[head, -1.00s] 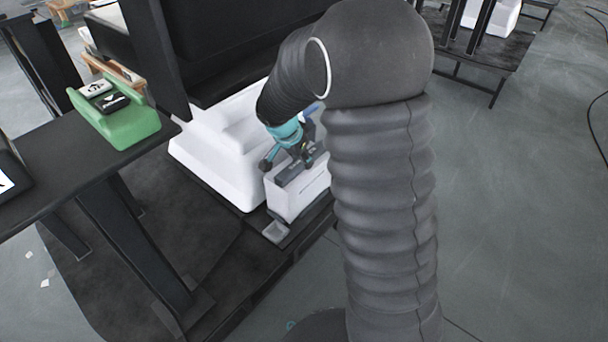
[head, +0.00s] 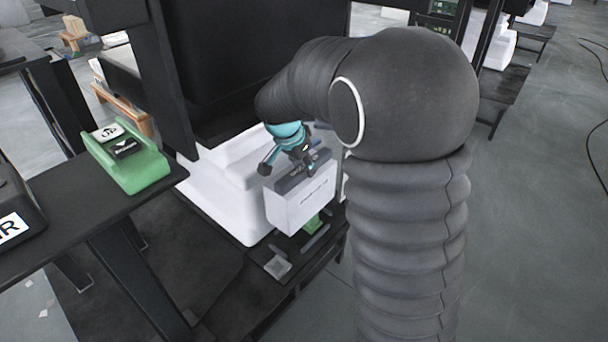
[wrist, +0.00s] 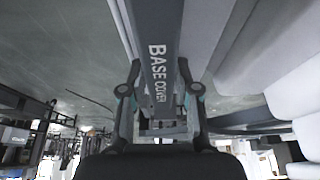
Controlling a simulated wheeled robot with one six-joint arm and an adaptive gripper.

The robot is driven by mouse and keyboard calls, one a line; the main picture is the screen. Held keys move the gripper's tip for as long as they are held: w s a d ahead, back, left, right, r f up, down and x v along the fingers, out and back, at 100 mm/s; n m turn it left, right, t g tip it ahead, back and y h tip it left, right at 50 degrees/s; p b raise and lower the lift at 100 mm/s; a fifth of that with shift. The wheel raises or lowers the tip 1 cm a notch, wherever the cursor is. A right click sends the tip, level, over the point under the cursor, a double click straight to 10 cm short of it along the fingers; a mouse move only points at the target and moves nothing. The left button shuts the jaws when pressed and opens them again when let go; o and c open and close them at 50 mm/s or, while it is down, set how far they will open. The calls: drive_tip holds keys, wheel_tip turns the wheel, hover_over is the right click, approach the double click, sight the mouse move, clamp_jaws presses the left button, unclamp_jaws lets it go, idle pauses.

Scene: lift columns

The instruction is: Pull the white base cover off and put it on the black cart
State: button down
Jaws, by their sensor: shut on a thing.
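The white base cover (head: 303,203) has a grey top strip and dark print on its front. My gripper (head: 287,165) is shut on its grey top, and the cover is held above the dark base platform (head: 262,262). In the wrist view the cover's grey strip (wrist: 160,55), lettered "BASE COVER", lies between the fingers of my gripper (wrist: 157,88). A green part (head: 314,223) shows below the cover. I cannot tell for certain which dark stand is the black cart.
A larger white housing (head: 215,200) stands close behind and left of the cover, beside a tall black column (head: 250,60). A dark table (head: 60,225) at left bears a green holder (head: 135,165). Dark low stands (head: 500,90) are at upper right. Open floor (head: 540,220) lies to the right.

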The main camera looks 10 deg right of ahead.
drive_tip(key=shift+r, duration=0.95)
idle(0.5)
drive_tip(key=shift+r+p, duration=2.2)
drive_tip(key=shift+r, duration=1.4)
drive_tip(key=shift+f, duration=0.1)
